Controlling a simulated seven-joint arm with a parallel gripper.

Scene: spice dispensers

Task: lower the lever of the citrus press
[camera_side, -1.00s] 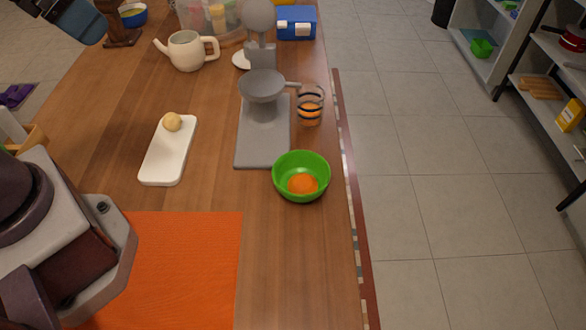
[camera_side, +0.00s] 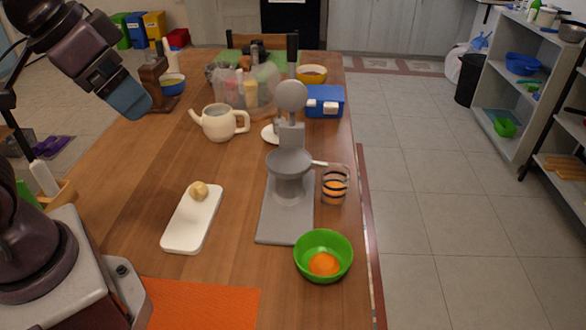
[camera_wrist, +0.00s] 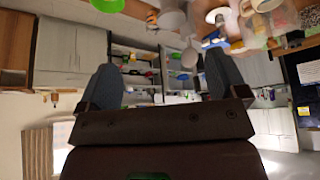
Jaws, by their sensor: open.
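The grey citrus press (camera_side: 288,192) stands on the wooden table in the side view. Its lever (camera_side: 292,55) points up, with a dark grip at the top. The round pressing head (camera_side: 291,96) is raised above the press bowl. My gripper (camera_side: 132,105) hangs in the air at the upper left, well apart from the press. In the wrist view my gripper (camera_wrist: 163,80) is open, with nothing between its two fingers.
A glass with orange contents (camera_side: 335,185) stands right of the press. A green bowl (camera_side: 311,246) holding an orange piece is in front. A white board (camera_side: 188,228) with a pale round item lies left. A teapot (camera_side: 219,123) and blue box (camera_side: 325,103) stand behind.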

